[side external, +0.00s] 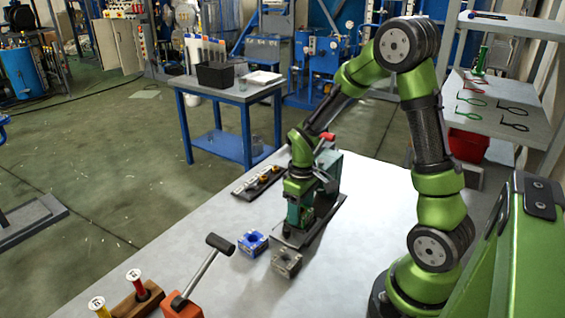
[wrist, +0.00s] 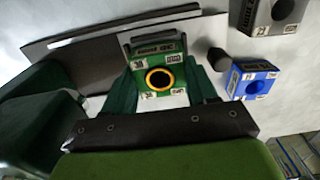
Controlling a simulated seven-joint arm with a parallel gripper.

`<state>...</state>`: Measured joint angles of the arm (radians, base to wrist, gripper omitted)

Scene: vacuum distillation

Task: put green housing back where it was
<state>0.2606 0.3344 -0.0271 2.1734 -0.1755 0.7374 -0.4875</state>
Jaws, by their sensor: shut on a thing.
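The green housing (wrist: 138,49) is a square block with a yellow-ringed black bore and white labels. In the wrist view it sits between the two dark green fingers of my gripper (wrist: 162,84), which is shut on it. In the side view my gripper (side external: 293,222) points down over the grey base plate (side external: 330,212) of a green press-like machine (side external: 331,170); the housing is mostly hidden there. I cannot tell whether it touches the plate. A blue housing (side external: 252,242) and a grey housing (side external: 286,262) stand on the table in front; the wrist view shows both, blue (wrist: 236,82) and grey (wrist: 263,18).
A hammer-like tool (side external: 205,270) leans from an orange block (side external: 181,307) at the front left. A wooden block with spools (side external: 138,300) is beside it. The table right of the press is clear.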

